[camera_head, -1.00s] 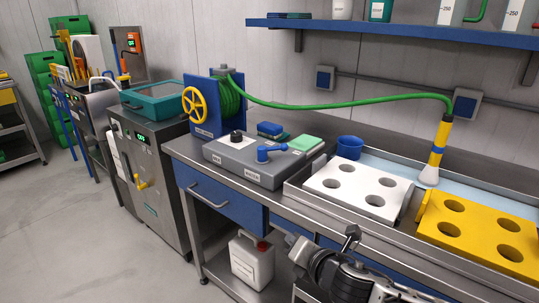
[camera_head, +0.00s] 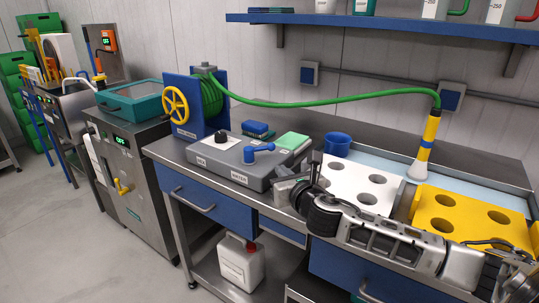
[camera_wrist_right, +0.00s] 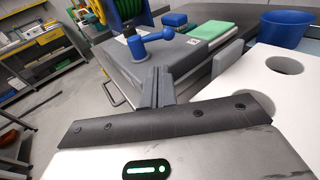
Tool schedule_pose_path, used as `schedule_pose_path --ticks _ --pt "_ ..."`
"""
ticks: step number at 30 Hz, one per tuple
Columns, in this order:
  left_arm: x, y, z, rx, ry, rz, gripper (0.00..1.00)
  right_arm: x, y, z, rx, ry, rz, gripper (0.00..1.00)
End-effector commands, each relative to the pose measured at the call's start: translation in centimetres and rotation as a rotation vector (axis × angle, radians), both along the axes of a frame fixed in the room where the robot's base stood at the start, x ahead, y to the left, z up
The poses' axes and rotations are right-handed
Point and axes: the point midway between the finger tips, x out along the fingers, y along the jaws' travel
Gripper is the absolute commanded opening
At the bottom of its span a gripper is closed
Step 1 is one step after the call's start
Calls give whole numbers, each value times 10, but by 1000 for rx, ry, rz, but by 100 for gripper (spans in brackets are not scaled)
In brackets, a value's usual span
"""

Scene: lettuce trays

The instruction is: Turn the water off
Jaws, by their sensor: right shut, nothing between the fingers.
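The blue lever (camera_head: 260,151) sits on top of the grey control box (camera_head: 223,177), above the label that reads WATER. The lever lies flat, with its arm pointing right and slightly back in the head view. A black knob (camera_head: 221,137) is to its left. In the right wrist view the blue lever (camera_wrist_right: 152,38) stands beyond my fingertips. My right gripper (camera_head: 283,186) is shut and empty, just in front of the box's right end, apart from the lever. Its closed fingers also show in the right wrist view (camera_wrist_right: 157,88). My left gripper is out of view.
A green hose (camera_head: 330,101) runs from the reel (camera_head: 211,96) to a yellow wand (camera_head: 429,140) over the trays. The white tray (camera_head: 345,173), yellow tray (camera_head: 470,203) and blue pot (camera_head: 337,144) are right of the box. Sponges (camera_head: 257,130) lie behind the box.

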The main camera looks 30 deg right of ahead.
Motion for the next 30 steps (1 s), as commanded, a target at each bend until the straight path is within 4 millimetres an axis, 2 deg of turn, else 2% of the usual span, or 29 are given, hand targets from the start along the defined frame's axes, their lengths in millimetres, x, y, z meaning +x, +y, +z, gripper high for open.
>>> schedule_pose_path --ticks 1,6,12,18,30 --pt "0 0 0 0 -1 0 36 13 -2 0 4 -3 -3 0" --pt "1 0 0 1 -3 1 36 48 -10 -5 4 -2 -3 0" --pt "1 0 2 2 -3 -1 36 78 -17 0 4 -2 0 0" --pt "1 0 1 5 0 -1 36 90 -19 1 3 0 2 0" --pt "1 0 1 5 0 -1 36 91 -20 1 1 1 1 0"
